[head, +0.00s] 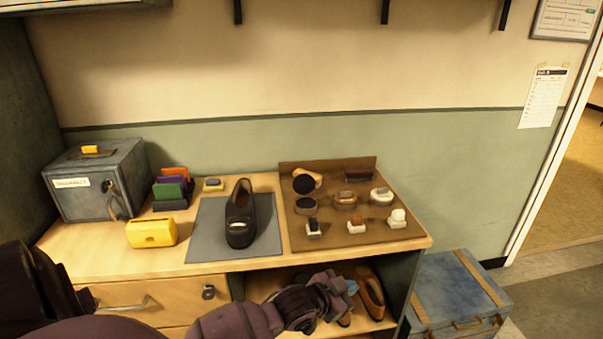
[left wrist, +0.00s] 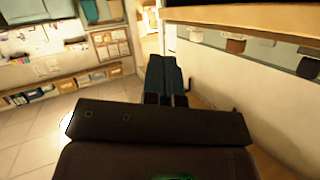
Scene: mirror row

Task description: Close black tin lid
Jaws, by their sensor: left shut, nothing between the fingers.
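The brown board (head: 335,235) on the bench holds shoe-care items. A round black tin (head: 306,205) sits on its left side. Just behind it a round black disc (head: 303,185) tilts against a tan piece; I cannot tell for sure whether it is the tin's lid or a brush. My left gripper (head: 350,287) is in front of the bench, below the top's front edge and apart from the tin. Its dark blue fingers (left wrist: 166,80) are together and empty in the left wrist view. My right gripper is not in view.
A black shoe (head: 239,215) stands on a grey mat (head: 207,225) left of the board. A brown tin (head: 345,202), a white tin (head: 381,197) and small brushes share the board. Brown shoes (head: 370,290) lie on the lower shelf. A blue chest (head: 455,285) stands at right.

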